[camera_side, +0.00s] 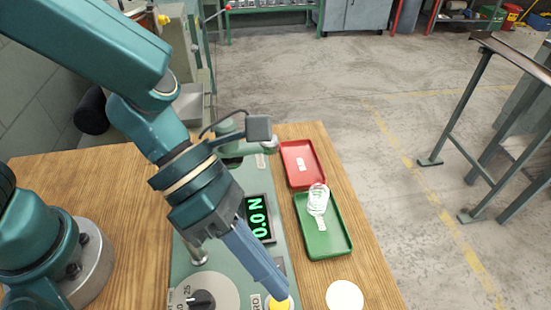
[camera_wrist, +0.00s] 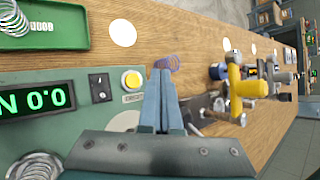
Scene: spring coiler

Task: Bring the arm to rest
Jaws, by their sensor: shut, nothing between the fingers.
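My gripper (camera_side: 272,284) reaches down over the front of the green test panel (camera_side: 200,256), its blue fingers closed together and empty. In the side view its tips are close to the yellow button (camera_side: 280,302); I cannot tell from this view whether they touch. In the wrist view the closed fingers (camera_wrist: 158,76) point past the right side of the button (camera_wrist: 131,80), with a gap between them in the picture. The display (camera_side: 259,217) reads 0.0 N.
A green tray (camera_side: 338,244) holds a clear coiled spring (camera_side: 318,198); a red tray (camera_side: 291,150) lies behind it. A white disc (camera_side: 345,295) lies on the wooden table (camera_side: 377,275). The wrist view shows yellow-handled equipment (camera_wrist: 245,86) right of the fingers.

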